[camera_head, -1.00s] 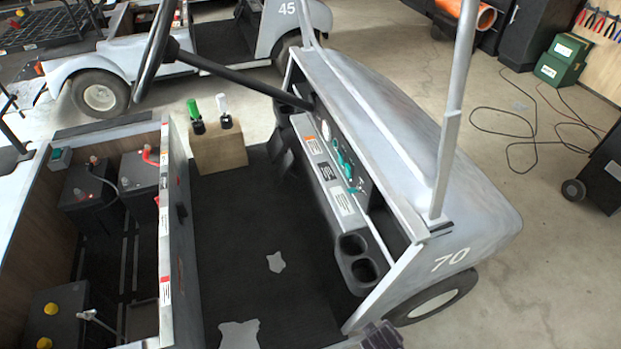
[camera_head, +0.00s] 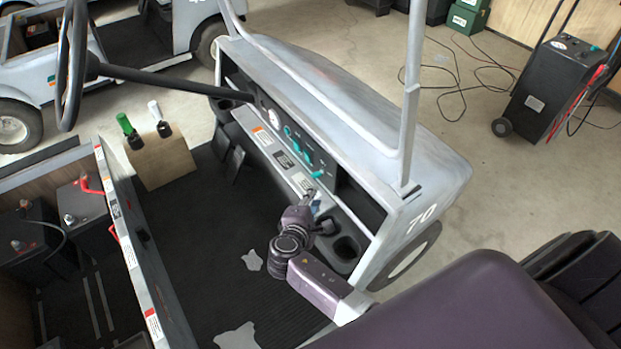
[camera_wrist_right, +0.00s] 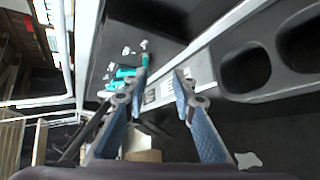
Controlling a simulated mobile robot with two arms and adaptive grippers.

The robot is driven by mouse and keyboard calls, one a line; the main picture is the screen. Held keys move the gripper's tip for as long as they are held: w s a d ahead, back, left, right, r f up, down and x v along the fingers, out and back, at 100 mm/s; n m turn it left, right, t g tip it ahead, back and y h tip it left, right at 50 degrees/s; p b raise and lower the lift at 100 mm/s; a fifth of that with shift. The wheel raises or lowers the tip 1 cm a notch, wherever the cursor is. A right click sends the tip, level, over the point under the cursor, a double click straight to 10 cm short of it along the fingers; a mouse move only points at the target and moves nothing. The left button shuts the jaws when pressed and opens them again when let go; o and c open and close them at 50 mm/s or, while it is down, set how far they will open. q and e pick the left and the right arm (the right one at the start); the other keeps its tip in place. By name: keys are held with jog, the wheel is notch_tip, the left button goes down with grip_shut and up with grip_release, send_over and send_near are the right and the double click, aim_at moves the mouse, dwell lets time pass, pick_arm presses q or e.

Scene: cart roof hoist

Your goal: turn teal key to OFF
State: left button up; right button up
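Several teal parts sit on the dashboard panel (camera_head: 293,150) of the cart numbered 70. The teal piece nearest my gripper (camera_head: 318,174), which looks like the key, is low on the panel. In the right wrist view a teal piece (camera_wrist_right: 145,59) shows just beyond the left fingertip, with more teal parts (camera_wrist_right: 124,73) to its left. My right gripper (camera_head: 316,197) is in front of the lower panel, short of the key. Its two blue-padded fingers (camera_wrist_right: 162,78) are apart with nothing between them. The key's exact position setting is too small to read. My left gripper is out of view.
The cup holders (camera_head: 345,248) lie beside my right gripper. A roof post (camera_head: 412,100) rises at the dash's right end. The steering wheel (camera_head: 72,65) is at upper left. A box with green and white handles (camera_head: 160,160) stands on the cart floor.

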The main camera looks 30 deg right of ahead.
aim_at(314, 178)
jog(key=shift+n+t, duration=0.4)
jog(key=shift+n, duration=0.2)
jog(key=shift+w+d+f, duration=0.25)
jog(key=shift+w+d, duration=0.4)
jog(key=shift+w, duration=0.6)
jog(key=shift+w+d+f, duration=0.3)
jog(key=shift+w+d, duration=0.4)
jog(key=shift+w, duration=0.6)
jog(key=shift+w+d+f, duration=0.25)
jog(key=shift+w+d, duration=0.4)
jog(key=shift+w, duration=0.6)
grip_shut()
